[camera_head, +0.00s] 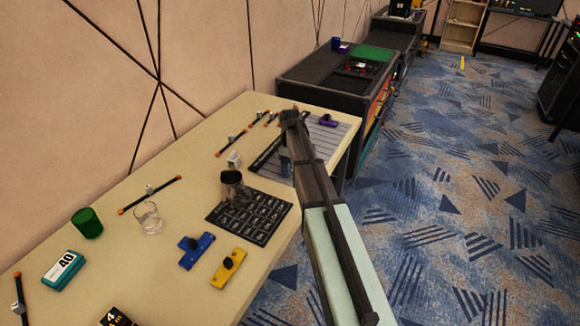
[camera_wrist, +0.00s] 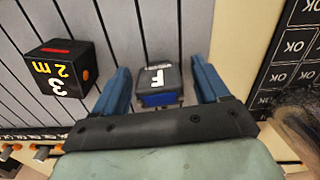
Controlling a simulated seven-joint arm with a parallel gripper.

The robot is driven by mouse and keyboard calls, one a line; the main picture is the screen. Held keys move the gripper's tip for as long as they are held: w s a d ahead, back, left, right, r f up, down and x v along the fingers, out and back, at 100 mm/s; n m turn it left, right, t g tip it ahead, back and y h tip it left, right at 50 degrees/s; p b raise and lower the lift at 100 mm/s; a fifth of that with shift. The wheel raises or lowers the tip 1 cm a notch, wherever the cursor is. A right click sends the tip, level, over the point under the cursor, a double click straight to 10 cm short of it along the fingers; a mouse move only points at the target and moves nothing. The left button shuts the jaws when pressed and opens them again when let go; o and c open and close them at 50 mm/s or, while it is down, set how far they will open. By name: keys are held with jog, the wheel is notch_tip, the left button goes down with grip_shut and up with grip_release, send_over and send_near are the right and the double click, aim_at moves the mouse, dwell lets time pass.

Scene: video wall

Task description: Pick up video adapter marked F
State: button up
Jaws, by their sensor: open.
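The video adapter marked F (camera_wrist: 156,80) is a small dark block with a white F on top and a blue connector on its near side. In the wrist view it sits on the grey slatted surface (camera_wrist: 150,22), between the two blue fingers of my gripper (camera_wrist: 160,70). The fingers are open, with a visible gap on each side of the adapter. In the head view my gripper (camera_head: 286,165) points down at the near edge of the striped grey tray (camera_head: 332,133). The adapter is hidden behind my arm there.
A black cable box marked 2 m and 3 (camera_wrist: 62,70) lies left of the adapter. A black pad of OK tiles (camera_head: 248,217) is nearby on the table (camera_head: 130,245). A blue piece (camera_head: 197,250), a yellow piece (camera_head: 228,267), a glass (camera_head: 148,218) and a green cup (camera_head: 87,223) stand farther left.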

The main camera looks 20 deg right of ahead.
jog(key=c, duration=1)
jog(key=shift+c, duration=0.2)
